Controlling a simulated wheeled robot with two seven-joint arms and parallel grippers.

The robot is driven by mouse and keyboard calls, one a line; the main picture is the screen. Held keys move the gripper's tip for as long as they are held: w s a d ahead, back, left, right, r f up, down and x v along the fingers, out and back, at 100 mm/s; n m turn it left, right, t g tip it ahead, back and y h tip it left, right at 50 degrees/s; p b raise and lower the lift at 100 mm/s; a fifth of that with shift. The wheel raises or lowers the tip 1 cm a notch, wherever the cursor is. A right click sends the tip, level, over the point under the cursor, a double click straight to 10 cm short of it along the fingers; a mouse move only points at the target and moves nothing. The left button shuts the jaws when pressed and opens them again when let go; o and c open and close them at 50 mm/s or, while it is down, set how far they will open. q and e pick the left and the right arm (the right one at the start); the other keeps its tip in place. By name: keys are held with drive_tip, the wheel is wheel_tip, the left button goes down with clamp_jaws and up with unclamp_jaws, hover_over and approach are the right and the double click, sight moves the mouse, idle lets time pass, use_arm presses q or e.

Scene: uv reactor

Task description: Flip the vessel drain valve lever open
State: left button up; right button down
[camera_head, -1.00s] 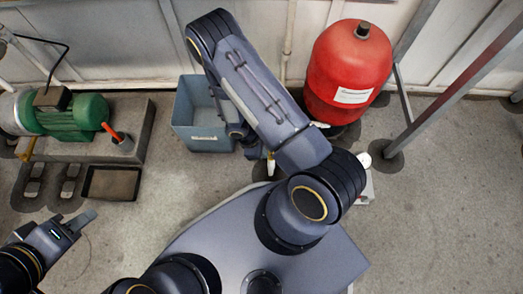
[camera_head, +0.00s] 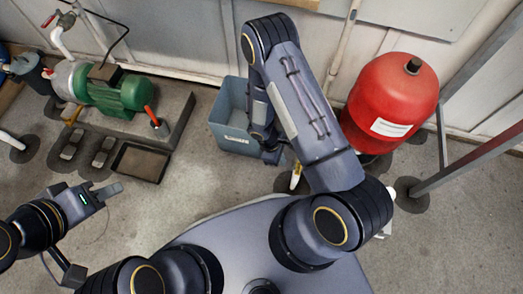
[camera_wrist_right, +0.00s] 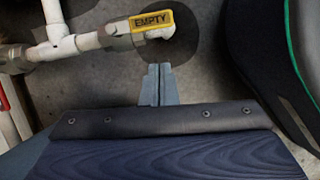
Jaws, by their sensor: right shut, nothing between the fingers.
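The vessel drain valve lever (camera_wrist_right: 153,21) is a yellow handle marked EMPTY, lying along a white valve and pipe at the top middle of the right wrist view. My right gripper (camera_wrist_right: 158,70) is shut and empty just below the lever in that view, with a small gap visible between them. In the head view my right arm hides its gripper, and a small yellow and white part (camera_head: 296,176) shows beside the arm, probably this valve. My left gripper (camera_head: 104,192) is at the lower left of the head view, far from the valve; its finger opening is unclear.
A red tank (camera_head: 392,95) stands right of my right arm, near a slanted metal post (camera_head: 470,163). A blue bin (camera_head: 228,115) is left of the arm. A green pump (camera_head: 115,95) and dark tray (camera_head: 140,162) lie further left. White pipe (camera_wrist_right: 58,47) continues left of the valve.

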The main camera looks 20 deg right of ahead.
drive_tip(key=w+a+p, duration=0.1)
drive_tip(key=w+a, duration=0.5)
drive_tip(key=a, duration=0.1)
drive_tip(key=shift+a, duration=0.15)
idle(0.4)
